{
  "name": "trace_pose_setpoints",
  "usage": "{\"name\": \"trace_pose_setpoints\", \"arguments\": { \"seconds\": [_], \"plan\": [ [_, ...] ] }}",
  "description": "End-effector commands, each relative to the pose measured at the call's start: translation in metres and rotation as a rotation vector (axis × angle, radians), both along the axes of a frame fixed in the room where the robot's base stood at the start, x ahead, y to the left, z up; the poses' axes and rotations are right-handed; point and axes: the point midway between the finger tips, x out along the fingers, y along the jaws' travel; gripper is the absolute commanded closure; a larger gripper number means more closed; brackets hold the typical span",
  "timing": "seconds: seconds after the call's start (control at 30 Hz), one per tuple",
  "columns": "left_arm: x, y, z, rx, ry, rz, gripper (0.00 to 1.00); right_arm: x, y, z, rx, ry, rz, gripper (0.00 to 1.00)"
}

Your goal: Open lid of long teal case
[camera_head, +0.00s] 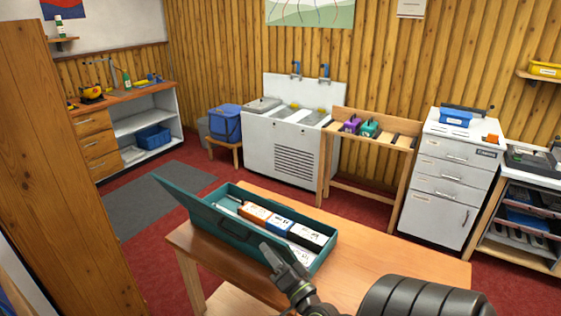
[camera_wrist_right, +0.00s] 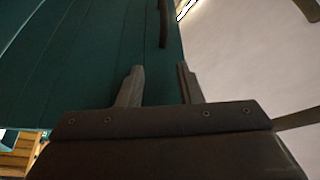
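The long teal case (camera_head: 325,255) sits on the wooden table, and its inside is visible. Several small boxes lie inside, with orange, blue and black parts showing. My right gripper (camera_head: 284,258) is at the near right end of the case, close to the lid. My left gripper is not in view.
The wooden table (camera_head: 400,262) is clear to the right of the case. A tall wooden panel (camera_head: 60,150) stands at the left. A white sink unit (camera_head: 290,145), a wooden rack (camera_head: 372,150) and a white drawer cabinet (camera_head: 450,180) stand along the back wall.

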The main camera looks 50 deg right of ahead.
Motion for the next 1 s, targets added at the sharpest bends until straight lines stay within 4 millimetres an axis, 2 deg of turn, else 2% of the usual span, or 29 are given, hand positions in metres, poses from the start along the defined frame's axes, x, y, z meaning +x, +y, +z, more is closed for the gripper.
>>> {"name": "trace_pose_setpoints", "arguments": {
  "seconds": [0.1,0.23,0.73,1.0],
  "plan": [
    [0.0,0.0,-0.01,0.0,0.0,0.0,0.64,-0.019,0.005,-0.008,0.0,0.0,-0.001,0.67],
    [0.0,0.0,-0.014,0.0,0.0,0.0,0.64,-0.03,0.009,-0.009,0.0,0.0,-0.001,0.67],
    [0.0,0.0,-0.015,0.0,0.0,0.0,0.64,-0.038,0.011,-0.009,0.0,-0.001,-0.001,0.67],
    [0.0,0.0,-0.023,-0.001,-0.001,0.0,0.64,-0.054,0.015,-0.015,-0.001,-0.001,-0.002,0.67]
  ]
}}
